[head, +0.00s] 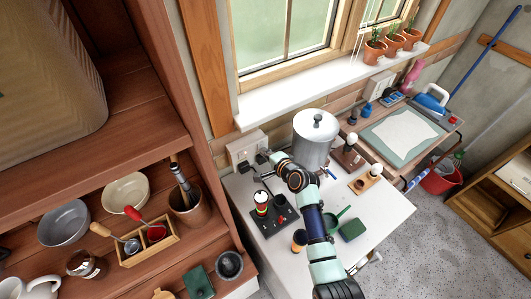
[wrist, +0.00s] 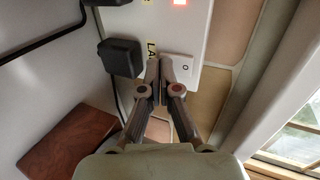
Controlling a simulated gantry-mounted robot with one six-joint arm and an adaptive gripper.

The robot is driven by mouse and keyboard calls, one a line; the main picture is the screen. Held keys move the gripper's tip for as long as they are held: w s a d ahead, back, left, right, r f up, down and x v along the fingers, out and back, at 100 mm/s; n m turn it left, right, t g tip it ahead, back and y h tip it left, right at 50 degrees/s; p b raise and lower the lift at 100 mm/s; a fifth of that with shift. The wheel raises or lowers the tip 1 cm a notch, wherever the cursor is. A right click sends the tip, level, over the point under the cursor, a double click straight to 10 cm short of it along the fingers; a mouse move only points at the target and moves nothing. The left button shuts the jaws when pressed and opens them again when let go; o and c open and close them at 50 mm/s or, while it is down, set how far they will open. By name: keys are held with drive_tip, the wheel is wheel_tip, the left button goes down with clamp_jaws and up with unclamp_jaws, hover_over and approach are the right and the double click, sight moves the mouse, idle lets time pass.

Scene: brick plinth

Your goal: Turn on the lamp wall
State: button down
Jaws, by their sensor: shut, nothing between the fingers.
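A white switch panel is on the wall below the window; it shows in the head view (head: 240,148) and fills the upper middle of the wrist view (wrist: 160,22). In the wrist view it carries a partly hidden label starting "LA" and a white rocker switch (wrist: 183,67) with a small circle mark. A black plug (wrist: 119,57) sits left of the rocker. My gripper (wrist: 160,66) is shut and empty, its tips between plug and rocker, overlapping the rocker's left edge in view; I cannot tell whether they touch it. The head view shows my gripper (head: 264,157) at the panel.
A lit red switch (wrist: 180,2) is at the top of the wrist view. A wooden shelf (head: 207,247) is at left.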

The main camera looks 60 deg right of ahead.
drive_tip(key=shift+f, duration=0.1)
drive_tip(key=b, duration=0.2)
drive_tip(key=f+t+b, duration=0.1)
drive_tip(key=b, duration=0.2)
drive_tip(key=shift+w+d+h+b, duration=0.15)
drive_tip(key=shift+w+h+b, duration=0.15)
drive_tip(key=shift+h+b, duration=0.1)
drive_tip(key=shift+r, duration=0.1)
drive_tip(key=v, duration=1.2)
drive_tip(key=shift+s, duration=0.1)
